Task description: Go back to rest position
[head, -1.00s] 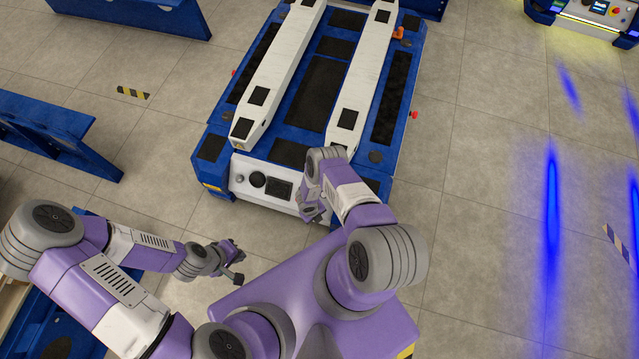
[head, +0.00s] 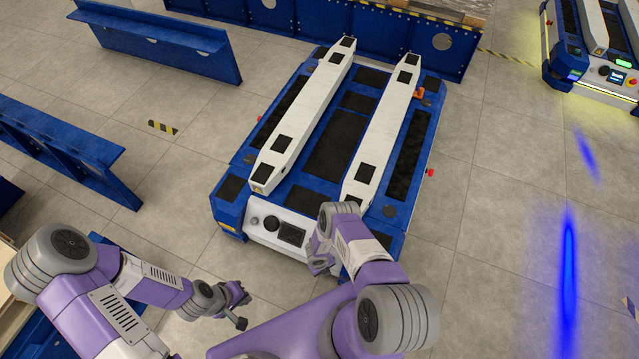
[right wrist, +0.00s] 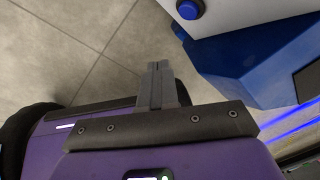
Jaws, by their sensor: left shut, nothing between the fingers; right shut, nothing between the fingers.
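My left gripper (head: 240,306) shows at the lower left of the head view, in front of my body over the bare floor. It is shut and empty. My right arm reaches forward in the head view, and its gripper end is mostly hidden there behind the arm links. In the right wrist view my right gripper (right wrist: 157,68) has its two fingers together with nothing between them. It points toward the floor beside the lift cart's corner and does not appear to touch it.
A blue lift cart (head: 262,216) with two white lift bars stands close ahead. Blue steel rack beams (head: 155,42) stand at the left and back. Another lit cart (head: 560,72) is at the far right. The tiled floor (head: 500,200) on the right is clear.

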